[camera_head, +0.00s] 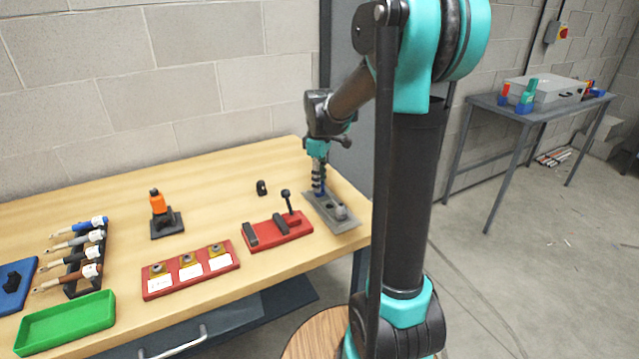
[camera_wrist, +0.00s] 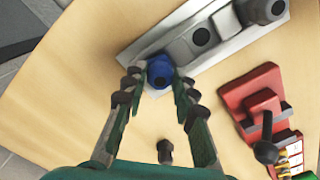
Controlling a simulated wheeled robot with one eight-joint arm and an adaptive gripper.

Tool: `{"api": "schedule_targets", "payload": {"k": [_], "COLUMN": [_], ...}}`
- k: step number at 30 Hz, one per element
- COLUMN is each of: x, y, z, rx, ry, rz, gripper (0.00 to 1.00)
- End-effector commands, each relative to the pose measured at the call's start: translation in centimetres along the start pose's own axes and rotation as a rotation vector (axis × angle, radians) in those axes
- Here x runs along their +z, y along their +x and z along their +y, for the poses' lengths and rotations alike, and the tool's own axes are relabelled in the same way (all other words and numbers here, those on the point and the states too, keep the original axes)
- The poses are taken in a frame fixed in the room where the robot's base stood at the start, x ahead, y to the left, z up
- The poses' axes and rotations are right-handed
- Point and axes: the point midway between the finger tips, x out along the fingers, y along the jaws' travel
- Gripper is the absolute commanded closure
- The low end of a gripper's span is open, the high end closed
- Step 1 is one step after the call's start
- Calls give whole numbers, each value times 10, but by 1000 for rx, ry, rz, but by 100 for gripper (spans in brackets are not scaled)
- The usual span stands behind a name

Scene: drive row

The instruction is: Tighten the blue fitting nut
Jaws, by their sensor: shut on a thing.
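The blue fitting nut (camera_wrist: 160,73) sits between my fingertips in the wrist view, at the near end of a grey plate (camera_wrist: 127,60). My gripper (camera_wrist: 159,78) is shut on the nut, with one finger on each side. In the head view my gripper (camera_head: 318,188) points down at the far end of the grey plate (camera_head: 348,225), near the right side of the bench. The nut is mostly hidden there by the fingers. A grey block with a dark round opening (camera_wrist: 200,38) stands beside the nut on the plate.
A red fixture (camera_head: 275,236) with an upright black-knobbed lever stands just left of the plate. A small black part (camera_head: 261,187) lies on the bench behind it. A red tray (camera_head: 190,270), an orange-topped stand (camera_head: 159,203) and a green tray (camera_head: 66,322) are farther left.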

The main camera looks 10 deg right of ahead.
Motion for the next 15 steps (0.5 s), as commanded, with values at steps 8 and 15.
{"api": "schedule_targets", "payload": {"k": [8,15], "x": [0,0], "y": [0,0], "z": [0,0], "rx": [1,1], "ry": [359,671], "rz": [0,0], "gripper": [89,89]}}
